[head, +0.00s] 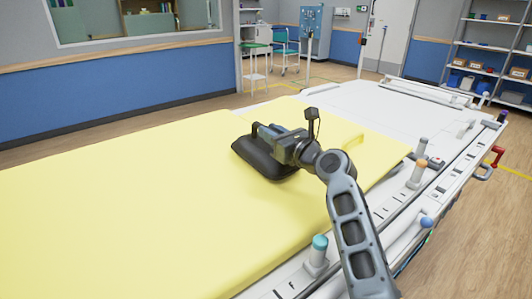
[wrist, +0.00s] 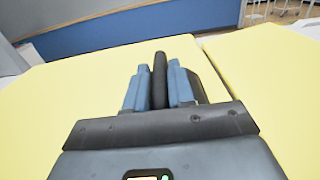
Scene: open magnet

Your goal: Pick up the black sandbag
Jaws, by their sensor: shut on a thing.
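The black sandbag (head: 258,160) is at the middle of the yellow mattress (head: 120,200) in the head view. It lies flat on the mattress or very close to it; I cannot tell if there is a gap. My gripper (head: 276,141) is over the bag from the right and hides part of its top. In the wrist view, my gripper's two blue-grey fingers (wrist: 159,88) are closed on both sides of the bag's upright dark handle (wrist: 160,72). The bag's body is not clearly visible in the wrist view, behind the gripper housing.
The white table frame (head: 440,175) runs along the right side, with upright posts such as an orange-topped one (head: 419,172) and a teal-topped one (head: 319,250). Shelves (head: 490,60) and a teal chair (head: 285,50) stand far back. The mattress's left part is clear.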

